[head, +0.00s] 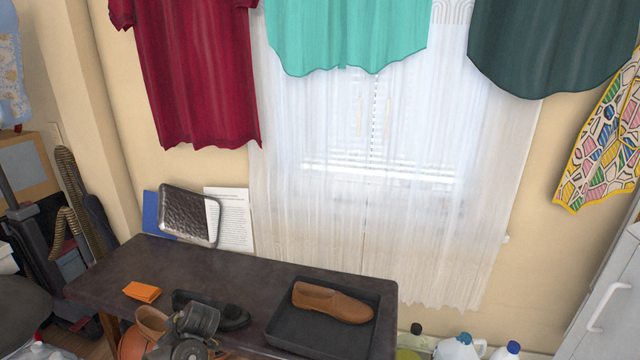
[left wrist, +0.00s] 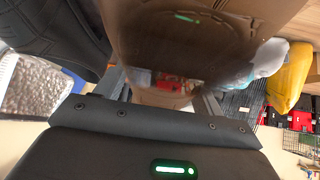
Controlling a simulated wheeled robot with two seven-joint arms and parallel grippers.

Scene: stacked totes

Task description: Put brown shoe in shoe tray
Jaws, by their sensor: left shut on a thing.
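One brown loafer (head: 333,302) lies in the black shoe tray (head: 283,345) on the dark table, with its toe to the right. Another brown shoe (head: 150,322) is at the table's front edge, partly hidden by my left gripper (head: 180,338). In the left wrist view, a brown shoe (left wrist: 190,45) fills the space ahead of my left gripper (left wrist: 160,97), blurred and close. The left gripper is shut on this shoe. The jaw contact is hard to see. My right gripper is in neither view.
A black shoe (head: 232,318) lies between the left gripper and the tray. An orange block (head: 142,292) sits on the left of the table (head: 190,262). A silver tray (head: 188,215) and papers stand behind. Bottles (head: 458,346) stand beyond the right end.

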